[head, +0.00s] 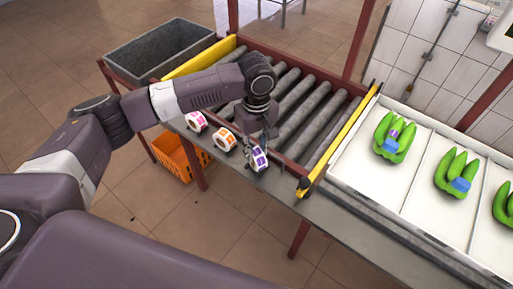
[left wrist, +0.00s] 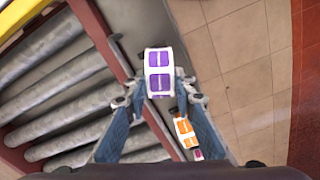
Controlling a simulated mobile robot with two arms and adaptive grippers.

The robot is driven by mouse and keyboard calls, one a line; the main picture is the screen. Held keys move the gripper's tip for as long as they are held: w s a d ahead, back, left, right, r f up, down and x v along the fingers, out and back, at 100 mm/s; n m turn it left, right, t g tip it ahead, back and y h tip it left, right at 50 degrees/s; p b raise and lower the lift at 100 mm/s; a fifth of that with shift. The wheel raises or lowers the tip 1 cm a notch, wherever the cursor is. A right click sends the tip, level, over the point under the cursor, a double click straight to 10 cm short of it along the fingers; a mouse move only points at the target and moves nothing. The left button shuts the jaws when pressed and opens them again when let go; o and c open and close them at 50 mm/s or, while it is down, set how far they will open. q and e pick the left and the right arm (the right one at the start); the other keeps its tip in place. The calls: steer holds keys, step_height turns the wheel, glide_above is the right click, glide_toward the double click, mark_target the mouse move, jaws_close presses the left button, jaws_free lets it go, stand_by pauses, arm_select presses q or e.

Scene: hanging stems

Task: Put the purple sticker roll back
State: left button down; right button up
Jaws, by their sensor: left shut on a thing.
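The purple sticker roll (head: 259,159) is white with purple labels. It is at the front ledge of the roller conveyor, to the right of the orange roll (head: 225,139) and the pink roll (head: 196,121). My left gripper (head: 264,143) comes down from above and is shut on the purple roll. In the left wrist view the purple roll (left wrist: 159,73) sits between the fingertips (left wrist: 160,88). I cannot tell whether the roll touches the ledge. The orange roll (left wrist: 185,130) shows below it there. My right gripper is not in view.
The roller conveyor (head: 292,100) has yellow side rails (head: 342,137). A grey bin (head: 160,48) stands behind left, and an orange crate (head: 178,159) sits below the ledge. White trays (head: 420,190) with green banana bunches (head: 396,138) lie at the right.

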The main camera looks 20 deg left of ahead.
mark_target(257, 151)
arm_select(q)
steer(key=shift+f, duration=0.2)
steer(key=shift+f, duration=0.15)
steer(key=c, duration=1.6)
jaws_free()
steer(key=shift+r, duration=0.25)
step_height(257, 151, up, 12)
steer(key=shift+r+b, duration=0.15)
steer(key=shift+b, duration=0.95)
steer(key=shift+w, duration=0.1)
